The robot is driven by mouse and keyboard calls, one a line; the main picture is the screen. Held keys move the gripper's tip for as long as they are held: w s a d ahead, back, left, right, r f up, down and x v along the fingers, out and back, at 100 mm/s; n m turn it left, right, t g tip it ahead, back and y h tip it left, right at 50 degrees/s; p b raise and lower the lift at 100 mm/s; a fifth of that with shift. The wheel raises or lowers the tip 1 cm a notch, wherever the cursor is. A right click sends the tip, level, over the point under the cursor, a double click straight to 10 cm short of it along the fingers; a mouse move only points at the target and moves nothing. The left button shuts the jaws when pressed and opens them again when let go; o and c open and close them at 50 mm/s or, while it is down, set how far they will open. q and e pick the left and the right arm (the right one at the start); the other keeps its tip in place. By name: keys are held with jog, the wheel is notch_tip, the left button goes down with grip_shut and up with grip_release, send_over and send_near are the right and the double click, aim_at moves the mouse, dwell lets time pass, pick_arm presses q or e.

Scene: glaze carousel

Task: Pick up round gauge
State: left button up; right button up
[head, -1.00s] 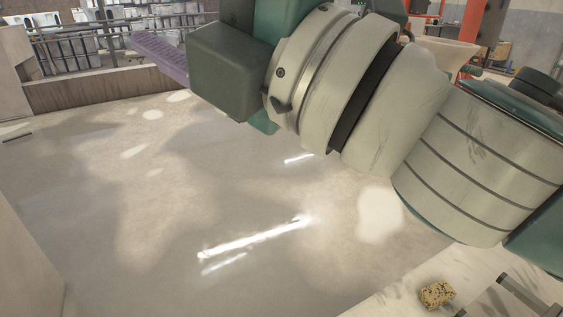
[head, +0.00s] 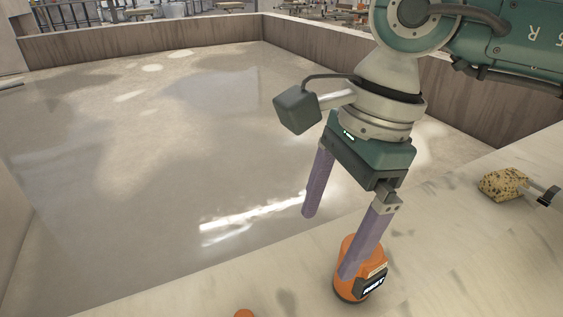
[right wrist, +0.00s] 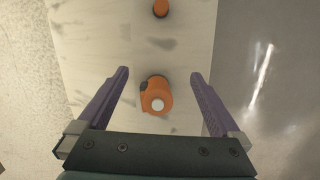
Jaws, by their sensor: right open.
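In the right wrist view the gauge (right wrist: 157,92) shows from above, with a pale round spot, between the two finger lines. My right gripper (head: 329,245) points down with its purple fingers wide apart and empty. One finger passes in front of the gauge in the head view. I cannot tell how far the tips are above it. My left gripper is not in view.
A second orange object (right wrist: 160,8) stands farther along the ledge; its top shows at the head view's bottom edge (head: 243,313). A speckled yellow sponge-like block (head: 503,184) lies on the ledge at right. A wide walled basin with a shiny floor (head: 130,170) lies beyond the ledge.

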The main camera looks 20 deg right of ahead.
jog(key=d+f, duration=0.1)
jog(key=d+f+h+b, duration=0.1)
jog(key=d, duration=0.1)
jog(key=d+f+h+b, duration=0.1)
jog(key=d+f, duration=0.1)
jog(key=shift+w+d, duration=0.2)
jog(key=shift+w, duration=0.05)
notch_tip(320, 180, down, 5)
jog(key=b, duration=0.2)
jog(key=shift+r+b, duration=0.1)
jog(key=shift+b, duration=0.25)
pick_arm(q)
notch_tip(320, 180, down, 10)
jog(key=b, duration=0.3)
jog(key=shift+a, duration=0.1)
pick_arm(e)
jog(key=f, duration=0.4)
jog(key=shift+s+d+f, duration=0.15)
jog(key=shift+d+f, duration=0.15)
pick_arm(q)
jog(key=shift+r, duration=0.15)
pick_arm(e)
jog(key=shift+c, duration=0.2)
jog(key=shift+r, duration=0.1)
jog(key=c, duration=1.2)
